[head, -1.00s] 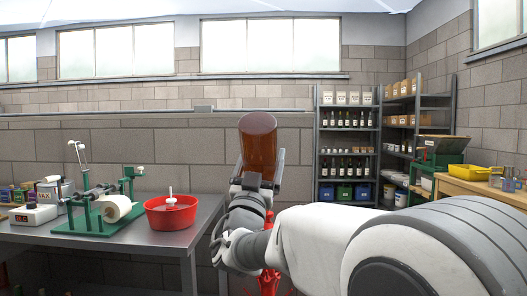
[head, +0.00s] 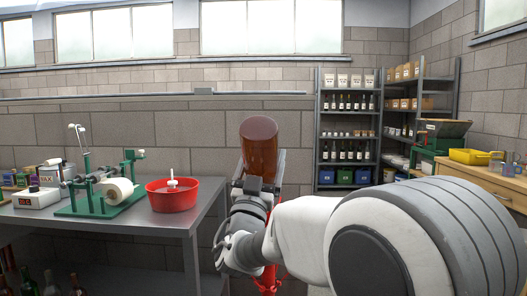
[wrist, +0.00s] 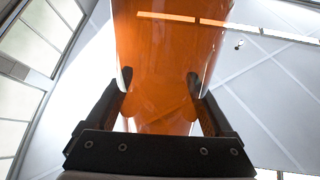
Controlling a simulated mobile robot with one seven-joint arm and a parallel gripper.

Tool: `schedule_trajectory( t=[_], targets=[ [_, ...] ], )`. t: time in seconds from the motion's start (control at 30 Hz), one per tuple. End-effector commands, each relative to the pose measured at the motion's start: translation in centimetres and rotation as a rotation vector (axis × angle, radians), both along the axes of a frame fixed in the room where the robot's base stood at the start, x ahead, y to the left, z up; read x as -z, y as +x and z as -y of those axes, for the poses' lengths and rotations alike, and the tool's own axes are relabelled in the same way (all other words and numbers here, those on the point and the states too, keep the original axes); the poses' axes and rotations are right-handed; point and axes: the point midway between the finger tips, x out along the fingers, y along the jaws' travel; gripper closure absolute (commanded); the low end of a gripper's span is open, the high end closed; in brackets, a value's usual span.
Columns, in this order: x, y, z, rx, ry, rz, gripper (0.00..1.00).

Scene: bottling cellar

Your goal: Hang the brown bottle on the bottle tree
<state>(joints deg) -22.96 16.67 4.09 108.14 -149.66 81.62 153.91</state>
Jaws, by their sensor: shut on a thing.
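The brown bottle (head: 259,146) is held in my gripper (head: 259,172), with its rounded, closed end up and slightly tilted in the head view. In the wrist view the bottle (wrist: 165,50) fills the space between the two black fingers, which touch it on both sides. Its neck is hidden behind my gripper and wrist. A red piece of what looks like the bottle tree (head: 267,281) shows below my wrist. Most of the tree is hidden by my arm, so I cannot tell how far the bottle is from its pegs.
A grey table (head: 178,222) on the left bears a red basin (head: 172,197), a green-based machine (head: 105,190) and a scale (head: 36,197). Dark bottles (head: 50,283) stand beneath it. Bottle shelves (head: 346,130) and a wooden bench (head: 480,178) are at the right.

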Motion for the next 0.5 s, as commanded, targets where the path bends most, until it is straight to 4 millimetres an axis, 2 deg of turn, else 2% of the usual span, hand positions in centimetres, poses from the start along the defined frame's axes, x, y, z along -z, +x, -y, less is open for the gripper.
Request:
schedule_trajectory(
  t=[0.2,0.5],
  targets=[
    [1.5,0.0,0.0,-0.001,0.001,0.001,1.00],
    [1.7,0.0,0.0,-0.001,0.001,0.003,1.00]
  ],
)
